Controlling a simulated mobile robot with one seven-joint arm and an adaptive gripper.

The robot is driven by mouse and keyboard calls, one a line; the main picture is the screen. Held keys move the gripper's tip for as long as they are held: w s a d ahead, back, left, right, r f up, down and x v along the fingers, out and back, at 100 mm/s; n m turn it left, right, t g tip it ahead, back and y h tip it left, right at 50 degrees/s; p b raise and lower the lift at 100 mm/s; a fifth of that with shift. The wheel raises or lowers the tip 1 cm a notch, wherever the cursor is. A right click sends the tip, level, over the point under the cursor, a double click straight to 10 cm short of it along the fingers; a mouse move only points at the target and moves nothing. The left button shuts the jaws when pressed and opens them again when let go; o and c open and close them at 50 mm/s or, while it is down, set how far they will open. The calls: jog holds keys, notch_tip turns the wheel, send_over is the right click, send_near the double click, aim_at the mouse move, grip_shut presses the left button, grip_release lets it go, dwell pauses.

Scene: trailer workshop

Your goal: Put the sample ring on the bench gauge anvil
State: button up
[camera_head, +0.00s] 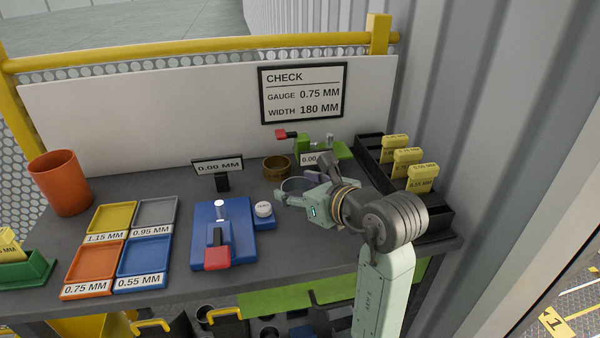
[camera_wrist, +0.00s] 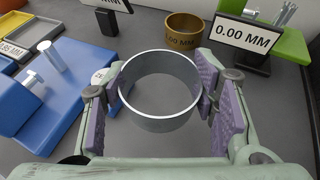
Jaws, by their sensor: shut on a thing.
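The sample ring is a thin silver ring (camera_wrist: 160,124), and my gripper (camera_wrist: 160,95) is shut on it, with purple pads on both sides. In the head view my gripper (camera_head: 298,192) holds it above the bench, right of the blue bench gauge (camera_head: 240,222); the ring's height above the bench is unclear. The gauge has a silver upright post, which looks like the anvil (camera_head: 219,211), and a red-tipped lever (camera_head: 217,256). The post also shows in the wrist view (camera_wrist: 52,57), left of the ring and apart from it.
A 0.00 MM display (camera_head: 218,166) stands behind the blue gauge. A brass ring (camera_head: 276,168) and a green gauge (camera_head: 335,150) are at the back. Coloured trays (camera_head: 147,256) and an orange cup (camera_head: 61,182) are left. A black rack (camera_head: 433,222) holds yellow tags right.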

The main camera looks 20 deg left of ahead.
aim_at(301, 190)
jog(key=w, duration=0.1)
jog(key=w+a, duration=0.1)
jog(key=w, duration=0.1)
jog(key=w+p, duration=0.1)
jog(key=shift+w+a+f, duration=0.2)
jog(key=shift+a+f, duration=0.05)
jog(key=shift+a, duration=0.05)
jog(key=shift+w+a+f, duration=0.1)
jog(key=shift+w+f, duration=0.15)
jog(key=shift+w, duration=0.05)
jog(key=shift+f+p, duration=0.5)
jog(key=shift+f, duration=1.1)
jog(key=shift+f, duration=0.2)
jog(key=o, duration=1.2)
jog(key=shift+c, duration=0.2)
